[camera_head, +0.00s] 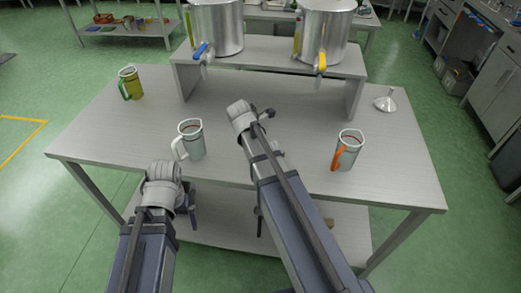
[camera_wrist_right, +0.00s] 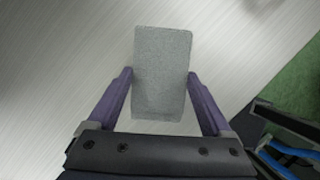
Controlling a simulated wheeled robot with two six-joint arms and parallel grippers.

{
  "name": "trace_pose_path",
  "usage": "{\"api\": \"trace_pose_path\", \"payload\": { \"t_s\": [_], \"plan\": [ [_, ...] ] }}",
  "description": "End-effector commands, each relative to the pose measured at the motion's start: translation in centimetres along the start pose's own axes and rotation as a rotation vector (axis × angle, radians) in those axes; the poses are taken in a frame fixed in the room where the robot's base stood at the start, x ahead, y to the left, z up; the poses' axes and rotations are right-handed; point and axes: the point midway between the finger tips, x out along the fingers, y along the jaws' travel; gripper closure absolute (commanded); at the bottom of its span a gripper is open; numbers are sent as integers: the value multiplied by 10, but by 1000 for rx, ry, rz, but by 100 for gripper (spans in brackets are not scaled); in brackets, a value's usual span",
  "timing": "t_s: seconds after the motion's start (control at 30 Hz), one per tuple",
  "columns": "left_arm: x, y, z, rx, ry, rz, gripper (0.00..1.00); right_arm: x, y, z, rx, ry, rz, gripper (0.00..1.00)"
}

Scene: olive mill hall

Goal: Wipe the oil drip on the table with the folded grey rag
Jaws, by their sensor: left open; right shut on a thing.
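The folded grey rag (camera_wrist_right: 162,50) is a flat rectangle between the fingers of my right gripper (camera_wrist_right: 160,75), which is shut on it in the right wrist view. The brushed metal table (camera_head: 98,140) lies beyond the rag; I cannot tell whether they touch. In the head view my right arm reaches over the middle of the table, and the rag cannot be made out there. My left gripper (camera_head: 191,207) is open at the table's front edge, left of centre. I cannot see the oil drip in either view.
A white-handled jug (camera_head: 193,140) stands left of my right arm, an orange-handled jug (camera_head: 347,150) right of it. A green-handled jug (camera_head: 130,84) and a funnel (camera_head: 386,101) stand farther out. Two steel tanks (camera_head: 217,28) (camera_head: 322,32) stand on a raised shelf (camera_head: 260,52) behind.

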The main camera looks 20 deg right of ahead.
Motion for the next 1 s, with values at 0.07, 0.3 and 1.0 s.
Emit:
{"api": "trace_pose_path", "payload": {
  "t_s": [0.07,0.3,1.0],
  "plan": [
    [0,0,0,0,0,0,0,2,-7,6,3,1,-4,60],
    [-1,0,0,0,0,0,0,6,-16,16,1,1,-2,60],
    [-37,-4,2,0,0,0,0,-28,-14,30,0,0,0,60]
  ]
}}
